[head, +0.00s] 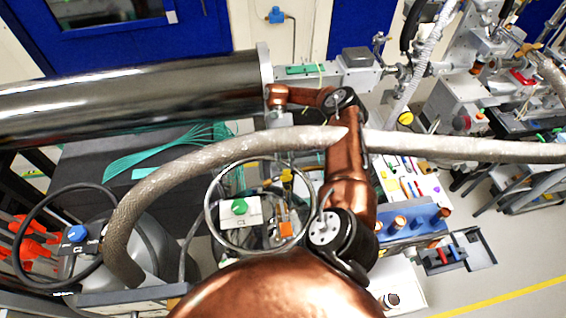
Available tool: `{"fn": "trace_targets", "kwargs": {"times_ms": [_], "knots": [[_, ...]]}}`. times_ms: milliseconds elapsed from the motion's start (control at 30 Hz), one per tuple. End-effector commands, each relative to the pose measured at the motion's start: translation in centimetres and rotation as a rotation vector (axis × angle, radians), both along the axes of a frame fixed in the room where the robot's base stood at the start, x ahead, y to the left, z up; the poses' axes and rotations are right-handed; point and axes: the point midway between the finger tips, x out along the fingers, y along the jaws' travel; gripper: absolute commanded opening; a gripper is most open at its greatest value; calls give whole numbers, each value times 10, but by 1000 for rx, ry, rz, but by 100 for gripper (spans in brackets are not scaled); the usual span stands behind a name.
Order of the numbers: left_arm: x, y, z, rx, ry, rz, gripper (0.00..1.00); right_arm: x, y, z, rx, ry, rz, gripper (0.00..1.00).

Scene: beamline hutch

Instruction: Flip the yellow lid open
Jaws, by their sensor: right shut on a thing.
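A small yellow piece (287,175), which I take to be the yellow lid, shows through a thin silver ring in the middle of the head view. My right arm is copper with black joints; it rises from the bottom, bends left at the top and runs down behind a grey hose. My right gripper (284,185) is small and mostly hidden there, dark against the bench, and shut at the yellow piece. I cannot see the fingertips clearly, or how far the lid is tilted. My left gripper is not in view.
The thick grey hose (190,165) arches across the view. A white box with a green knob (239,207) and an orange block (287,229) are close by. A large steel tube (130,95) lies at upper left.

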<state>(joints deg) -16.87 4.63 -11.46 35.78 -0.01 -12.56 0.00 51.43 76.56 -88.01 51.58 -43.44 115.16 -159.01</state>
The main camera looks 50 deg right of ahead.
Motion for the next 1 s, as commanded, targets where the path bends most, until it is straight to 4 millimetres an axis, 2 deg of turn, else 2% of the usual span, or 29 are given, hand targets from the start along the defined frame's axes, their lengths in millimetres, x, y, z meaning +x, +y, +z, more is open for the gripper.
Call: {"fn": "trace_targets", "kwargs": {"times_ms": [133,167,400,767,1000], "knots": [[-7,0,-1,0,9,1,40,-1,1,-3,-1,3,3,0],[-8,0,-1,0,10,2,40,-1,1,-3,-1,4,3,19],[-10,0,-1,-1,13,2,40,-1,1,-2,-1,2,2,36],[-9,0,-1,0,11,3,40,0,0,4,-1,0,2,36],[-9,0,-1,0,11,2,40,1,0,37,-3,-1,4,36]]}}
